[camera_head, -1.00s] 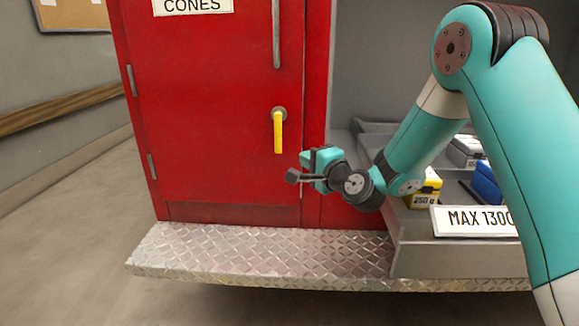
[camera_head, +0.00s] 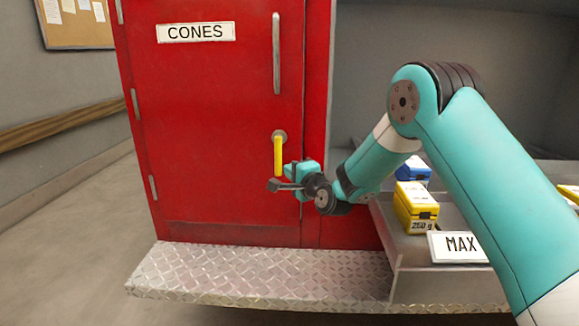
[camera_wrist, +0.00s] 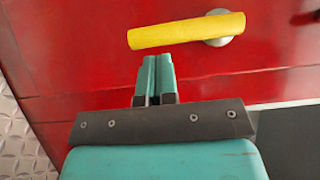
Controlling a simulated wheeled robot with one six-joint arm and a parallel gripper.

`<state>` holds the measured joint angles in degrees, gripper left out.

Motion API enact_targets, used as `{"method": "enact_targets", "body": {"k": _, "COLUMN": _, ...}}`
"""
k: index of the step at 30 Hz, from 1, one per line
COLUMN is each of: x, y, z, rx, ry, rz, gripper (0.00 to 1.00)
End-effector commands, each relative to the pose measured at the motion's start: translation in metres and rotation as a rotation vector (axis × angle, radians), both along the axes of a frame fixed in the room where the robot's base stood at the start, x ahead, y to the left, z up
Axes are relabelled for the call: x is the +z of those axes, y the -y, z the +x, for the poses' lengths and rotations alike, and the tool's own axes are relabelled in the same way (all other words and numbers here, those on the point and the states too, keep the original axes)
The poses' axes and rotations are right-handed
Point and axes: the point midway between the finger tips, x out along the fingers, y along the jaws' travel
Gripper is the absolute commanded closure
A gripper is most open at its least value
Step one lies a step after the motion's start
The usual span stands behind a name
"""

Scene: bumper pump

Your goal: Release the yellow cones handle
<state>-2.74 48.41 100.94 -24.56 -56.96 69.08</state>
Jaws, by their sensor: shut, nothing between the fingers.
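The yellow handle (camera_head: 278,157) hangs straight down from its round pivot on the red door marked CONES (camera_head: 215,120). My gripper (camera_head: 273,185) is at the lower end of the handle in the head view, and the fingers are hard to make out there. In the wrist view the yellow handle (camera_wrist: 187,30) lies across the top of the picture. My gripper's teal fingers (camera_wrist: 157,66) are together below it, with a small gap of red door between. Nothing shows between the fingers.
A grey vertical bar (camera_head: 276,54) is fixed to the door above the handle. A diamond-plate step (camera_head: 260,276) runs below the door. To the right, a grey shelf holds a yellow case (camera_head: 415,205), a blue case (camera_head: 412,169) and a MAX sign (camera_head: 458,246).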

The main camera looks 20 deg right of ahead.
Motion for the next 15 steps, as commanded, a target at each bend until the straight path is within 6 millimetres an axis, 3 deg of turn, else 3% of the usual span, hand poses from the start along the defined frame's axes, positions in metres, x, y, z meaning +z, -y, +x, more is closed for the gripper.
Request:
{"method": "enact_targets", "body": {"k": 6, "x": -0.0003, "y": -0.0034, "z": 0.0133, "rx": -0.001, "ry": 0.0, "rz": -0.001, "gripper": 1.0}}
{"method": "enact_targets", "body": {"k": 15, "x": -0.0005, "y": -0.0033, "z": 0.0136, "rx": -0.001, "ry": -0.001, "rz": 0.0, "gripper": 1.0}}
